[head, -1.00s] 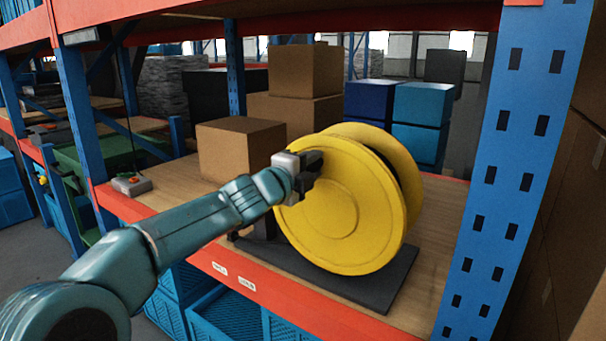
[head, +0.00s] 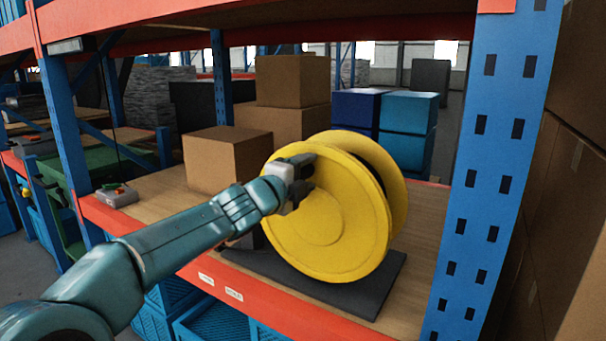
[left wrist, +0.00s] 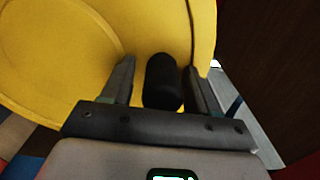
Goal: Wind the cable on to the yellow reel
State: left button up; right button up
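The yellow reel (head: 325,215) stands upright on a dark base plate (head: 350,290) on the wooden shelf. My left gripper (head: 304,178) is at the upper left of its near flange. In the left wrist view a black cylindrical handle (left wrist: 163,82) stands out from the yellow flange (left wrist: 60,60). The fingers of my left gripper (left wrist: 163,88) lie on either side of this handle, with a visible gap at the left finger; they look open around it. I cannot make out any cable. My right gripper is not in view.
Cardboard boxes (head: 226,160) stand behind the reel, with blue bins (head: 408,112) at the back right. A blue upright (head: 490,170) bounds the shelf on the right. A small grey control box (head: 116,195) sits at the left. Blue crates (head: 215,318) are below the orange beam (head: 262,312).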

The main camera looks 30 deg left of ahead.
pick_arm(q)
jog(key=shift+s+a, duration=0.1)
jog(key=shift+a, duration=0.15)
jog(key=shift+s, duration=0.3)
jog(key=s+a, duration=0.1)
jog(key=s, duration=1.4)
jog(key=shift+s, duration=0.25)
